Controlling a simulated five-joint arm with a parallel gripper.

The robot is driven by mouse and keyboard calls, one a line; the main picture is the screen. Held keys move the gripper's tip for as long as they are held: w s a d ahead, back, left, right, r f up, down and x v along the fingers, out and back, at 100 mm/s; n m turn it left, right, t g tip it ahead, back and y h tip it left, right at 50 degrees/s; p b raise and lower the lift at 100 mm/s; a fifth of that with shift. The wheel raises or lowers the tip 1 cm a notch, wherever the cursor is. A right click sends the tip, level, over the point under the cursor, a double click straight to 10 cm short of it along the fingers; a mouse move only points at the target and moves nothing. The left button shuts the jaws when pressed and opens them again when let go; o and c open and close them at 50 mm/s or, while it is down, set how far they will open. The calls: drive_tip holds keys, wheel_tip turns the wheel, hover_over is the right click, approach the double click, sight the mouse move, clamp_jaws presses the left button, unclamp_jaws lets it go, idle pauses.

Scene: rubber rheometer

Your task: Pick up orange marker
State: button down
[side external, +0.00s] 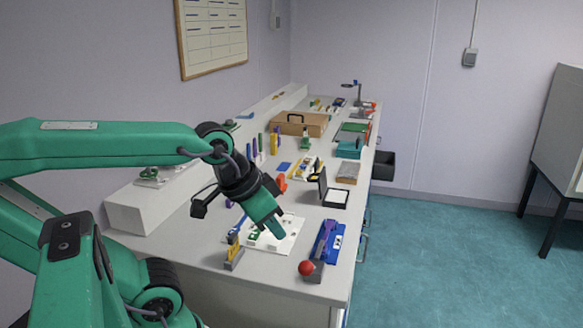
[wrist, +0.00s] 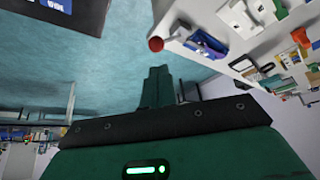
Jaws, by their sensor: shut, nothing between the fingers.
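My gripper (side external: 279,233) is shut and empty, above the near part of the bench, over the right side of a white sheet with small parts. Its closed fingers also show in the wrist view (wrist: 157,86), over blue-green floor. I cannot pick out an orange marker with certainty. A small orange-red object (side external: 281,183) stands on the bench just behind my gripper, partly hidden by it; its kind is unclear. Several upright pen-like items, one of them a yellow one (side external: 275,142), stand further back, too small to identify.
A red ball (side external: 306,268) on a grey block and a blue tray (side external: 328,242) with a purple-blue tool are at the bench's near right edge. A yellow and grey stand (side external: 234,254) is at front left. A brown case (side external: 300,123) lies further back. Open floor lies right.

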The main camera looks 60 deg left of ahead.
idle(0.3)
drive_tip(key=shift+c, duration=2)
unclamp_jaws()
